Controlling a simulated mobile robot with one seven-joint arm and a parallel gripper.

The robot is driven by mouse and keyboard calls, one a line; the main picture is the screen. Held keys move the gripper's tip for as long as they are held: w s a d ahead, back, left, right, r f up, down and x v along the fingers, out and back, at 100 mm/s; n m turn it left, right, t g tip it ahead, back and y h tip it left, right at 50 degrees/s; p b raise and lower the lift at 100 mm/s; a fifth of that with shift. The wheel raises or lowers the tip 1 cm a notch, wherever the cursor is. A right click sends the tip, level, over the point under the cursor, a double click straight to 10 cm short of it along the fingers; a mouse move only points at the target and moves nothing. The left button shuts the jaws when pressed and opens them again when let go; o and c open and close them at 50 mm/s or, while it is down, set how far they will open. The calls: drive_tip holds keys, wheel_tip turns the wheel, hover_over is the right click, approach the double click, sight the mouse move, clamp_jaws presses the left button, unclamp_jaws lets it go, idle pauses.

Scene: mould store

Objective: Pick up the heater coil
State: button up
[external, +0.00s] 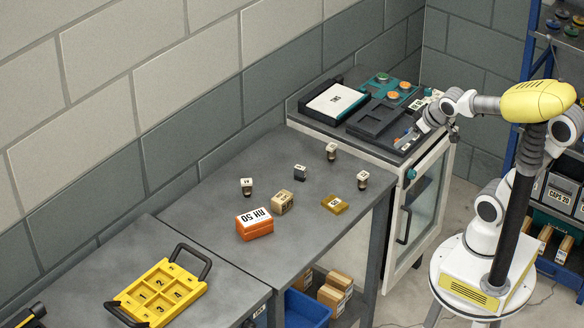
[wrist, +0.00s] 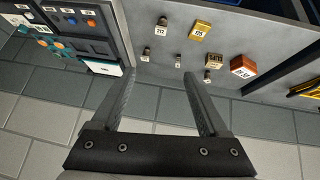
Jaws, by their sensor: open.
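I cannot tell for sure which item is the heater coil. Candidates on the grey bench are several small labelled pieces: one with a white top at the right (external: 363,180), one at the back (external: 331,151), one at the left (external: 247,186), and a dark block (external: 300,172). A flat yellow block (external: 334,204), a tan box (external: 282,202) and an orange box (external: 255,223) lie near them. My gripper (wrist: 153,74) is open and empty, with the bench items beyond its fingers in the wrist view. In the external view it is partly hidden by my wrist, over the cabinet top.
A white-framed cabinet (external: 422,215) with a glass door stands at the bench's right end. Its top carries a white-lidded box (external: 335,101) and a dark tray (external: 377,119). A yellow handled tray (external: 160,291) lies on the nearer bench. Much of the bench surface is clear.

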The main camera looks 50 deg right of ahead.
drive_tip(key=w+d+f+t, duration=0.1)
drive_tip(key=w+d+f, duration=0.2)
drive_tip(key=w, duration=0.3)
drive_tip(key=t+y+b, duration=0.2)
drive_tip(key=t+b, duration=0.1)
drive_tip(key=t, duration=0.2)
approach(334, 147)
drive_tip(key=shift+n, duration=0.4)
drive_tip(key=x, duration=0.5)
drive_tip(key=shift+w+d+f+b, duration=0.15)
drive_tip(key=shift+w+d+b, duration=0.1)
drive_tip(key=shift+d+b, duration=0.1)
drive_tip(key=shift+a+x, duration=0.15)
drive_tip(key=shift+x, duration=1.25)
drive_tip(key=shift+a+x, duration=0.2)
drive_tip(key=shift+x, duration=1.15)
clamp_jaws()
